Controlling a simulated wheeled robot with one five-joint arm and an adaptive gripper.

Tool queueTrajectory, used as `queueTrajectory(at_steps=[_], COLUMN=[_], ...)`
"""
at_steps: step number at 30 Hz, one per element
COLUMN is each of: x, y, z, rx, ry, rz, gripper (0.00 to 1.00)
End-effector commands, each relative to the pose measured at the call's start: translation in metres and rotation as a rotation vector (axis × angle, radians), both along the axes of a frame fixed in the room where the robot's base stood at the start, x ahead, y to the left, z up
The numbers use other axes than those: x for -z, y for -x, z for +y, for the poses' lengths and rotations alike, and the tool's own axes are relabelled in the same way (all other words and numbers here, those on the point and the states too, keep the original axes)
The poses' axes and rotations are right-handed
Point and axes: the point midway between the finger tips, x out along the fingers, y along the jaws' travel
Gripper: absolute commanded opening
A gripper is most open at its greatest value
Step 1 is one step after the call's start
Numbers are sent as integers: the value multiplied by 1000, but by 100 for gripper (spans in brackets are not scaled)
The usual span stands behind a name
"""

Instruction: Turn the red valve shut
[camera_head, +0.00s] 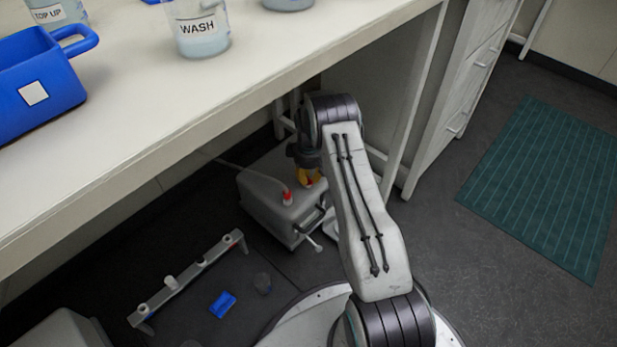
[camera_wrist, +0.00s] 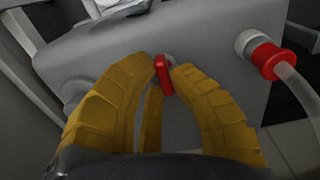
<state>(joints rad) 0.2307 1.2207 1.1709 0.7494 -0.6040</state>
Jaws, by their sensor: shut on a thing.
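The red valve (camera_wrist: 164,74) is a small red lever on the face of a grey box. In the wrist view it sits between the tips of my gripper (camera_wrist: 165,68), whose yellow fingers are closed on it. In the head view my gripper (camera_head: 309,178) is at the grey box (camera_head: 265,205) under the bench, mostly hidden by my arm. The valve itself cannot be made out clearly there.
A red-collared hose fitting (camera_wrist: 265,60) with a clear tube is right of the valve. The white bench (camera_head: 190,105) overhangs the box, carrying a blue container (camera_head: 40,85) and a WASH beaker (camera_head: 198,30). A rail (camera_head: 190,275) and blue piece (camera_head: 222,304) lie on the floor.

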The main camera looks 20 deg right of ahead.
Motion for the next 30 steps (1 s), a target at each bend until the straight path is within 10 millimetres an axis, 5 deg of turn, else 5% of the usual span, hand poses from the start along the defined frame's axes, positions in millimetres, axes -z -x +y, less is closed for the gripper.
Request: queueTrajectory(at_steps=[2,3,11,22,30], x=[1,1,1,-6,-45], y=[1,1,1,0,-1], z=[0,0,0,0,0], rx=[1,1,0,-1,-1], ry=[-1,-1,-1,0,0], rz=[4,4,1,-1,-2], gripper=[0,20,44,44,44])
